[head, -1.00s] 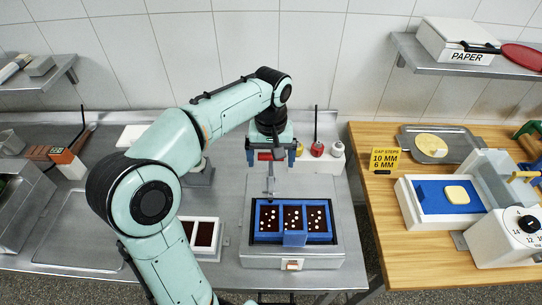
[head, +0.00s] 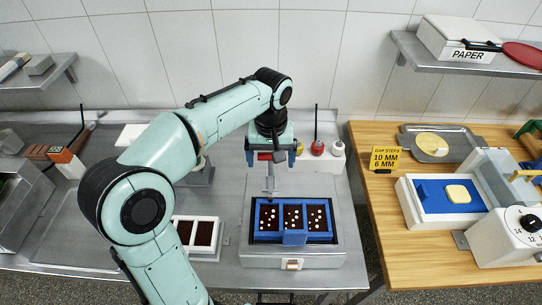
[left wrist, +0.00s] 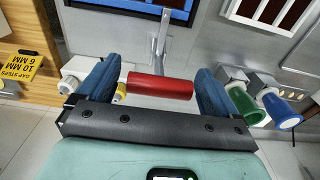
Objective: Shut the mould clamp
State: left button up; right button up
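A blue mould frame (head: 293,239) with brown, white-dotted compartments sits on a grey metal unit (head: 330,261). Behind it stands the clamp's grey metal arm (head: 270,184), which also shows in the left wrist view (left wrist: 161,40). The clamp's red handle (left wrist: 160,86) lies between the fingers of my left gripper (left wrist: 158,88). The fingers are spread, with a clear gap at the handle's right end. In the head view, my left gripper (head: 272,156) hangs behind the mould, pointing down. My right gripper is not in view.
A white-framed brown mould (head: 203,234) lies left of the unit. Green (left wrist: 245,104) and blue (left wrist: 281,110) handles are near the gripper's right finger in the wrist view. A wooden table (head: 420,269) is at right.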

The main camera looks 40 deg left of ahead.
pick_arm(q)
notch_tip(320, 180, up, 13)
jog(key=shift+s+d+r+p, duration=0.2)
jog(key=shift+p, duration=0.15)
dwell(0.7)
